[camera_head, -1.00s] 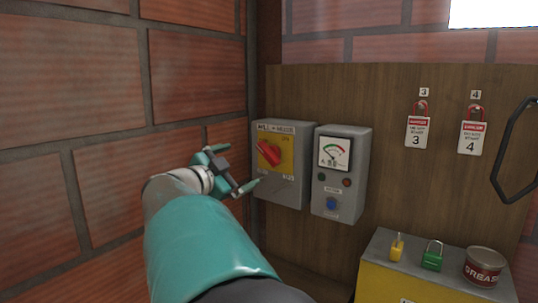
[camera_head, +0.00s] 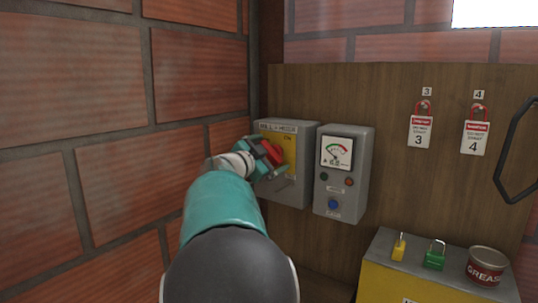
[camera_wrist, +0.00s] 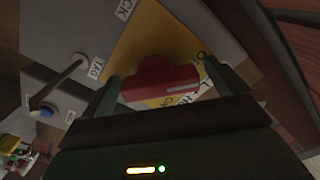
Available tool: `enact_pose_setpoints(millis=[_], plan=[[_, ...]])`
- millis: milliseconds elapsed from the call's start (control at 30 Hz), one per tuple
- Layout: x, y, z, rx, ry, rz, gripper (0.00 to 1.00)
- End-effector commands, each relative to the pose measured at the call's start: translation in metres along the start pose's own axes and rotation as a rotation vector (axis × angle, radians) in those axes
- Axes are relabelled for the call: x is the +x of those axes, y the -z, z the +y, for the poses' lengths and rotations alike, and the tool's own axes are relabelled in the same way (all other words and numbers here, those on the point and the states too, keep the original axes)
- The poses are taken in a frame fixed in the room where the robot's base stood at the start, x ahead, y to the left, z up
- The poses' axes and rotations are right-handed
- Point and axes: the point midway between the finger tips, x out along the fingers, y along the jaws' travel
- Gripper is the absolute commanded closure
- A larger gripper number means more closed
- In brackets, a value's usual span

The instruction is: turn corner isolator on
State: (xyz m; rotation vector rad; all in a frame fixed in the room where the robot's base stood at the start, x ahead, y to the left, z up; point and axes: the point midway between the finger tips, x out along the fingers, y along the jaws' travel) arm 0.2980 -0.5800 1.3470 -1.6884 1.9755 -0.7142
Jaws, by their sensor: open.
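The corner isolator is a grey box (camera_head: 301,187) on the wooden board, with a yellow plate (camera_head: 290,150) and a red rotary handle (camera_head: 272,153). My gripper (camera_head: 266,160) is at the front of the box, around or just before the red handle. In the wrist view the red handle (camera_wrist: 160,84) lies between my two open fingers (camera_wrist: 162,88). Whether the fingers touch it I cannot tell. The yellow plate also shows in the wrist view (camera_wrist: 150,40), with partly hidden lettering. My gripper hides part of the plate in the head view.
A grey meter box (camera_head: 343,172) with a dial and blue knob hangs just right of the isolator. A brick wall (camera_head: 90,130) is close on the left. Padlocks (camera_head: 433,257) and a grease tin (camera_head: 487,266) stand on a yellow box (camera_head: 385,280). Red tags hang at right.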

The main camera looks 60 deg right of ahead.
Motion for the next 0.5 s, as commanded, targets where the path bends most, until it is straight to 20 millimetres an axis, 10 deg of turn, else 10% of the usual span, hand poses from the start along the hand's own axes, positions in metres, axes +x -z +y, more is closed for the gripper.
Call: enact_pose_setpoints(millis=[233,500], plan=[[0.0009,0.0008,0.0001,0.001,0.0,0.001,0.04],[0.0006,0.001,0.0001,0.001,0.0,0.002,0.46]])
